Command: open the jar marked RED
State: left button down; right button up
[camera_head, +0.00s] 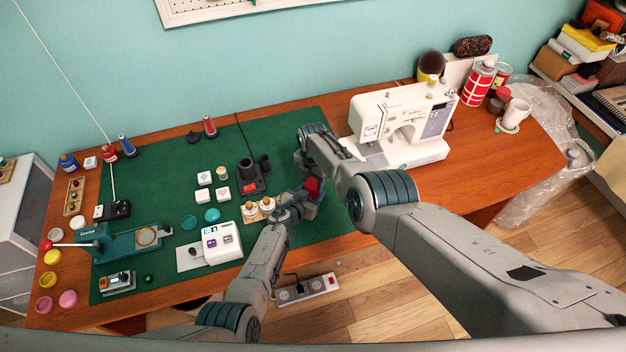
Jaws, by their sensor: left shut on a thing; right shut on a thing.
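A small red jar (312,184) is between my two grippers, over the front right part of the green mat (170,178). Its red top shows; its lower part is mostly hidden and no marking on it is readable. My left gripper (303,206) reaches up from the front and is shut at the jar's lower part. My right gripper (314,176) comes from the right, under its bent wrist, and is shut at the jar; its fingertips are largely hidden by the arm. I cannot tell whether the lid has turned.
A wooden stand with two small jars (259,208) is just left of my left gripper. A white sewing machine (402,125) stands right of the mat. A white device (221,244) sits at front left.

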jog(key=n, duration=0.3)
jog(key=shift+n, duration=0.4)
jog(key=n, duration=0.4)
jog(key=shift+n, duration=0.4)
jog(key=o, duration=1.1)
jog(key=shift+r, duration=0.1)
